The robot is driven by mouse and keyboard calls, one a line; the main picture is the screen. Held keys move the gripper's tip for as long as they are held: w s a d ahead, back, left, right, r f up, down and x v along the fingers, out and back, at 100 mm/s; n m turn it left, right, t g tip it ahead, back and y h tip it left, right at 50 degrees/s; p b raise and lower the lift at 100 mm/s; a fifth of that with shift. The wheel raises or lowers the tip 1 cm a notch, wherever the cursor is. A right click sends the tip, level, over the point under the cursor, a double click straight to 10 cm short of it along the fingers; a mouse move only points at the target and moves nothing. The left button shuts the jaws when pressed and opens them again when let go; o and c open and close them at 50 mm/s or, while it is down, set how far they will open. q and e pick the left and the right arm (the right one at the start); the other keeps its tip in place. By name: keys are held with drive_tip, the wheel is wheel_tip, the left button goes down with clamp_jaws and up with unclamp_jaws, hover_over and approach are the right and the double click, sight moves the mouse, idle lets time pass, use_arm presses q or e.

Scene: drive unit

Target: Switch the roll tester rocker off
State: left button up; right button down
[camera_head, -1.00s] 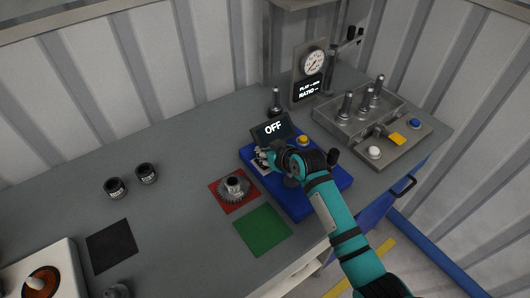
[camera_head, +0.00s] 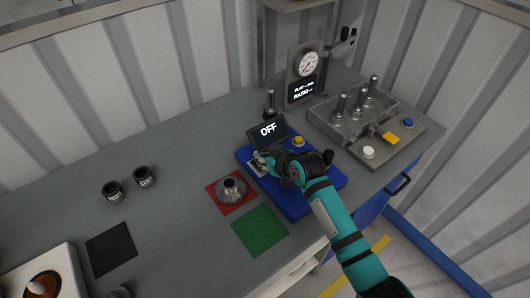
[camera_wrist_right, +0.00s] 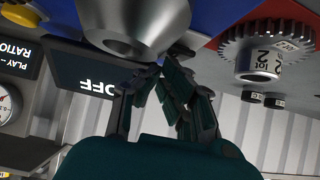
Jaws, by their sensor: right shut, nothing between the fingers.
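The blue roll tester (camera_head: 318,186) sits on the grey bench, with a dark display (camera_head: 267,130) at its back that reads OFF. The display also shows upside down in the right wrist view (camera_wrist_right: 90,82). My right gripper (camera_head: 257,157) is shut and empty, low over the tester's left part in front of the display. In the wrist view its dark fingers (camera_wrist_right: 165,90) are close to a grey metal cone (camera_wrist_right: 135,22). The rocker is not clearly visible; the gripper covers that area, and I cannot tell whether they touch. My left gripper is out of view.
A gear (camera_head: 231,187) sits on a red square, with a green square (camera_head: 260,231) nearer. A yellow button (camera_head: 298,141) is on the tester. A grey tray with upright pins (camera_head: 340,125) and a gauge stand (camera_head: 304,72) stand behind right.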

drive_tip(key=r+p, duration=0.2)
drive_tip(key=r, duration=0.1)
drive_tip(key=r+p, duration=0.1)
drive_tip(key=p, duration=0.1)
drive_tip(key=shift+w+a+r, duration=0.1)
drive_tip(key=shift+w+r, duration=0.1)
drive_tip(key=shift+w, duration=0.1)
drive_tip(key=s+d+r+b, duration=0.2)
drive_tip(key=s+d+r, duration=0.1)
drive_tip(key=s+r, duration=0.2)
drive_tip(key=shift+d+r+b, duration=0.15)
drive_tip(key=shift+r+b, duration=0.25)
drive_tip(key=shift+r, duration=0.9)
